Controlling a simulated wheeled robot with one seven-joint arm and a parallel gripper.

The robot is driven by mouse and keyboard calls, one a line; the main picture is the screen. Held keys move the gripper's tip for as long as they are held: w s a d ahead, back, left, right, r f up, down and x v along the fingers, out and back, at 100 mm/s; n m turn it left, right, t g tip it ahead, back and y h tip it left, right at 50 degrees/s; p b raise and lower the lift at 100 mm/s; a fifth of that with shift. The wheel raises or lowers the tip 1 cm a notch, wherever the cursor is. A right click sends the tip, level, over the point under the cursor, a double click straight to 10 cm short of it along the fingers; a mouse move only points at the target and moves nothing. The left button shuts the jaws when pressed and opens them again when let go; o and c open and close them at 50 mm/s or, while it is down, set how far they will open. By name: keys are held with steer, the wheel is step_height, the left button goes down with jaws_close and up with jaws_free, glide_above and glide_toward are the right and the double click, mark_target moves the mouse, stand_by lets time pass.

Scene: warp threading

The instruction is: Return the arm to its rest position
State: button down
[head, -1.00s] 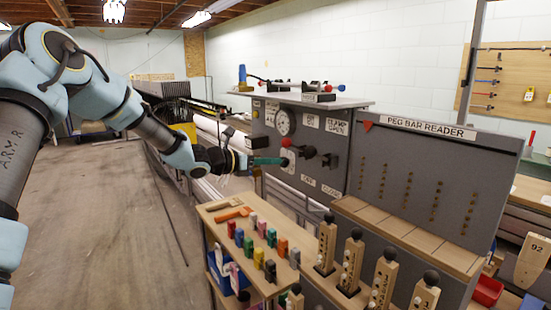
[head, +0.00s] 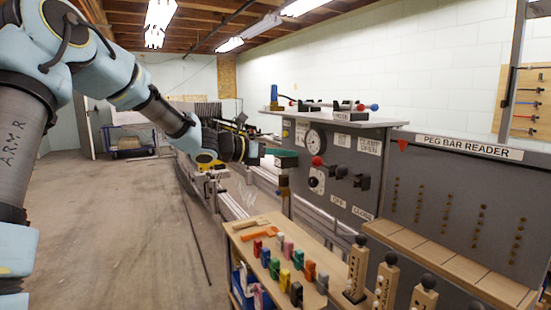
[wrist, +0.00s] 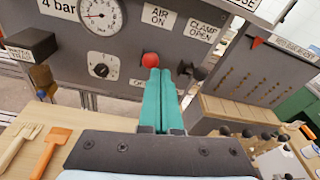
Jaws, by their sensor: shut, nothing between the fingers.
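My gripper (head: 286,159) is at the end of my arm, left of the grey control panel (head: 338,205) in the head view. Its teal fingers are together and empty; they also show in the wrist view (wrist: 158,98). In the wrist view the fingertips overlap the panel just below a red knob (wrist: 150,60); I cannot tell whether they touch anything. The red knob also shows in the head view (head: 317,161), to the right of the fingertips and apart from them in the picture. My arm reaches from the left edge across the upper left.
A gauge (head: 315,140) and black knobs (head: 361,181) are on the panel. Below stands a wooden table (head: 245,247) with several coloured pegs and an orange tool (head: 259,236). The peg bar reader (head: 455,200) is at the right. Open floor (head: 120,230) lies at the left.

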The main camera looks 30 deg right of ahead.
steer(key=s+a+f+m+t+y, duration=0.1)
steer(key=a+f+m+y, duration=0.55)
steer(key=a, duration=0.65)
steer(key=s+a+f+m+t+y, duration=0.1)
steer(key=s+a+f+m+y, duration=0.2)
steer(key=a+f, duration=0.75)
steer(key=s+a+m+y, duration=0.2)
steer(key=a+m, duration=0.1)
steer(key=a, duration=0.6)
steer(key=s+a+m+t+y, duration=0.1)
steer(key=a+m, duration=0.3)
steer(key=a, duration=0.5)
steer(key=s+a+f+m+y, duration=0.1)
steer(key=s+a+m+y, duration=0.2)
steer(key=a, duration=0.6)
steer(key=shift+m+t, duration=0.3)
steer(key=shift+m, duration=0.05)
